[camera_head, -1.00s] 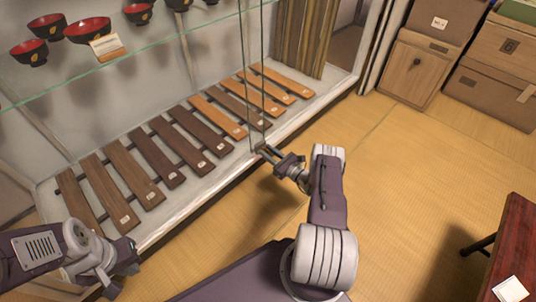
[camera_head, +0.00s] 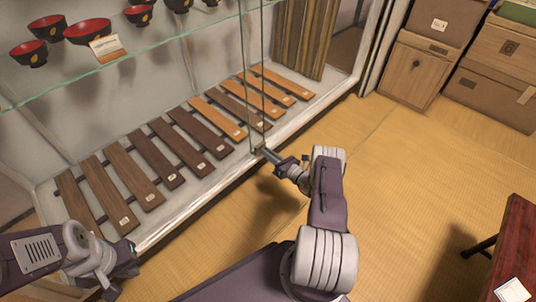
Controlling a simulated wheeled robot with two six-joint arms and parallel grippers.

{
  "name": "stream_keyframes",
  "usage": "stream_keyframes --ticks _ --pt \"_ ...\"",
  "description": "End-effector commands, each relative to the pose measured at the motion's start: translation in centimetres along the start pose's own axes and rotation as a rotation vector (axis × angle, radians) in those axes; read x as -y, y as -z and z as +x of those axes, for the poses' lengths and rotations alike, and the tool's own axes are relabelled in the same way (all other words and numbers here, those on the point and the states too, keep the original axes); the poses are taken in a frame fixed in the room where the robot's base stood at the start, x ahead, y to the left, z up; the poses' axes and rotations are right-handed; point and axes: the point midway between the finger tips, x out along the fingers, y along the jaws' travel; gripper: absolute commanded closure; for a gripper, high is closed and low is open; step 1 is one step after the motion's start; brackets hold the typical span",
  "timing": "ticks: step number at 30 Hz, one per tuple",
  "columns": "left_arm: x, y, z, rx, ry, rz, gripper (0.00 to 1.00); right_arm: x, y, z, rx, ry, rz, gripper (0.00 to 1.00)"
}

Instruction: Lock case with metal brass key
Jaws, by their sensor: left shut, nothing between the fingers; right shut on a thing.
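The glass display case (camera_head: 200,195) fills the left and middle, with the edges of its glass doors (camera_head: 252,75) meeting near the middle. My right gripper (camera_head: 263,152) is at the low front edge of the case, where the door edges come down. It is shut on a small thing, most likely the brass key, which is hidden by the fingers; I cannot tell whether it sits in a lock. The lock itself is too small to make out. My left gripper (camera_head: 112,289) is shut and empty at the lower left, in front of the case and away from the doors.
Red and black bowls (camera_head: 88,31) stand on a glass shelf inside the case, above a row of wooden slats (camera_head: 160,158). Wooden boxes (camera_head: 415,68) stand at the back right. A red table (camera_head: 518,240) is at the right edge. The tatami between is clear.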

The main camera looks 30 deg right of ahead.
Motion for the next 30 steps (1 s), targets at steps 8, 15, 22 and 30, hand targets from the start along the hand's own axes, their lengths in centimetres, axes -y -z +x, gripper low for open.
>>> stream_keyframes --ticks 8,15,22,30 --pt "0.0 -0.1 0.5 0.000 0.000 0.000 1.00 0.1 0.2 0.0 -0.002 0.000 0.264 1.00" --pt "0.0 -0.1 0.8 0.000 0.000 0.000 1.00 0.2 0.2 0.0 -0.002 0.000 0.490 1.00" --pt "0.0 -0.1 1.1 0.000 0.000 0.000 1.00 0.2 0.3 -0.1 -0.003 0.001 0.710 1.00" --pt "0.0 -0.1 1.5 0.000 0.000 0.000 1.00 0.3 0.3 -0.1 -0.003 0.001 0.949 1.00"
